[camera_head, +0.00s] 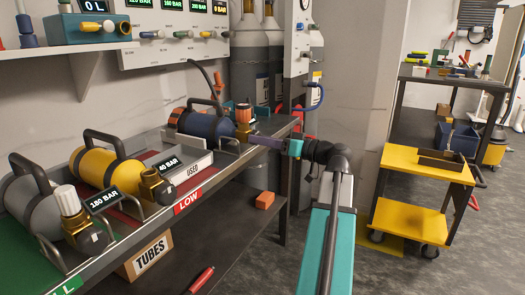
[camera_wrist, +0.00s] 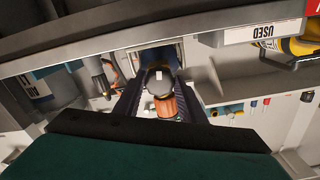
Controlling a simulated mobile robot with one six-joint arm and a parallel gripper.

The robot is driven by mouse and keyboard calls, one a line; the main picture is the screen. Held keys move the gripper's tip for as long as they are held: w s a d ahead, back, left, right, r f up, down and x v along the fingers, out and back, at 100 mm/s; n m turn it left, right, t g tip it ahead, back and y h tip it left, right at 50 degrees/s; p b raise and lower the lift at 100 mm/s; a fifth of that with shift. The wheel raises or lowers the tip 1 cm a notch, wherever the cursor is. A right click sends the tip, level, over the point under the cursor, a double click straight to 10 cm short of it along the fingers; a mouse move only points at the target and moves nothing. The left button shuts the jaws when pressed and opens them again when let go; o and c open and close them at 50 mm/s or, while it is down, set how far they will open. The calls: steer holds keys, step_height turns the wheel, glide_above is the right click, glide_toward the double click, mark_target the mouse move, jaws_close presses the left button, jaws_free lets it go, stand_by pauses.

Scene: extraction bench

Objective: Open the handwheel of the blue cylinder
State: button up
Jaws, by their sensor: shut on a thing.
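The blue cylinder (camera_head: 196,124) lies on its side at the far end of the rack, with a dark carry handle on top. Its valve end faces my gripper and bears an orange ribbed cap (camera_head: 243,115), which also shows in the wrist view (camera_wrist: 167,106). A dark round handwheel (camera_wrist: 160,83) with a white mark sits at the valve's front. My gripper (camera_head: 254,140) reaches it from the right, just below the orange cap. In the wrist view my gripper (camera_wrist: 163,84) has its fingers on both sides of the dark handwheel, shut on it. In the head view the fingers hide the handwheel.
A yellow cylinder (camera_head: 103,167) and a grey cylinder (camera_head: 35,197) lie nearer on the same rack. A USED label (camera_head: 187,166) stands beside the blue cylinder. An orange block (camera_head: 265,200) rests on the lower shelf. A yellow cart (camera_head: 412,211) stands right across open floor.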

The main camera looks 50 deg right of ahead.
steer(key=shift+d+r+n+b, duration=0.1)
steer(key=shift+d+n+b, duration=0.05)
steer(key=shift+n+b, duration=4)
steer(key=shift+d+n+b, duration=0.1)
steer(key=shift+n+b, duration=2.55)
steer(key=shift+n, duration=3)
steer(key=o, duration=1)
steer(key=shift+o, duration=0.2)
